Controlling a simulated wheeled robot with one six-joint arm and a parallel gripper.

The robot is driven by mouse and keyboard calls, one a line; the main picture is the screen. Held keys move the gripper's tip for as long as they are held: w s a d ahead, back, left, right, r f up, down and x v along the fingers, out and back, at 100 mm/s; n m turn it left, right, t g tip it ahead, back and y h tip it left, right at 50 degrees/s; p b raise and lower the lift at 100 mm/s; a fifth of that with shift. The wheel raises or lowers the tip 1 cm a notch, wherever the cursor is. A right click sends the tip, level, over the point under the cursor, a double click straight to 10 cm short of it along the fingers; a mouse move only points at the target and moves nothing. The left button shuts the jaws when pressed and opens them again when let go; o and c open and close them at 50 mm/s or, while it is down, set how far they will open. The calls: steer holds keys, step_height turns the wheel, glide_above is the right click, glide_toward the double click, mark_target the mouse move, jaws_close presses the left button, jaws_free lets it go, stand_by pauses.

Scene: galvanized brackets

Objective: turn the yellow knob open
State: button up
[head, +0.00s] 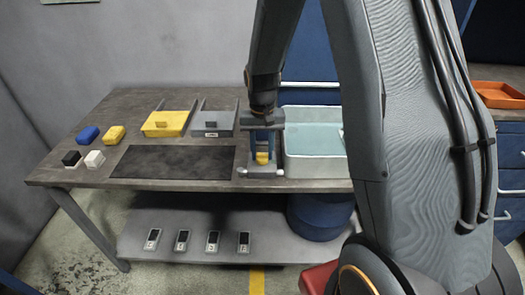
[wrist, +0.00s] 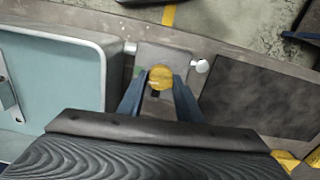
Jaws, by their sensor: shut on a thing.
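The yellow knob (head: 262,158) stands on a small grey base plate (head: 247,172) near the front edge of the workbench. My gripper (head: 262,150) reaches down over it from above. In the wrist view, the round yellow knob (wrist: 161,77) sits between the two blue fingers of my gripper (wrist: 160,88), which is shut on it. The knob's underside is hidden.
A pale teal-lined bin (head: 315,170) stands close to the right of the knob. A dark mat (head: 175,162) lies to the left. Behind it are a yellow tray (head: 166,124) and a grey tray (head: 212,123). Blue, yellow, black and white blocks lie at the far left.

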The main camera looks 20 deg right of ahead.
mark_target(262, 154)
steer(key=shift+m, duration=0.6)
steer(key=shift+r, duration=0.1)
steer(key=o, duration=1)
steer(key=shift+o, duration=0.2)
steer(key=shift+r+b, duration=1.05)
steer(key=shift+r, duration=2.8)
steer(key=s+f+n+t+b, duration=0.1)
steer(key=s+n, duration=0.2)
steer(key=s, duration=1.4)
steer(key=shift+f+n, duration=0.25)
steer(key=shift+n, duration=0.15)
